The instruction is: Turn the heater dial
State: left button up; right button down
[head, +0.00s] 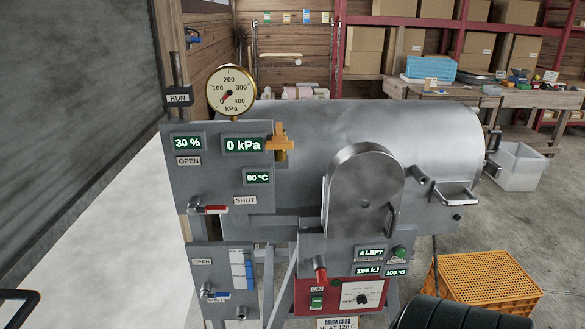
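The heater dial (362,299) is a small dark knob on a white scale plate, set in the red panel (326,284) low on the steel drum machine (440,135). Its setting is too small to read. A green-lit switch (317,302) labelled ON sits left of the dial. A card below reads "DRUM CARD HEAT 120 C" and is cut off by the bottom edge. Neither of my grippers can be made out, and nothing touches the dial.
A red-handled lever (320,272) juts out just above the panel. A ribbed black cylinder (455,313) lies right of the panel, before an orange crate (434,287). A black bar (18,294) shows at lower left.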

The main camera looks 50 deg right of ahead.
aim_at(361, 299)
jog(key=z, duration=2.2)
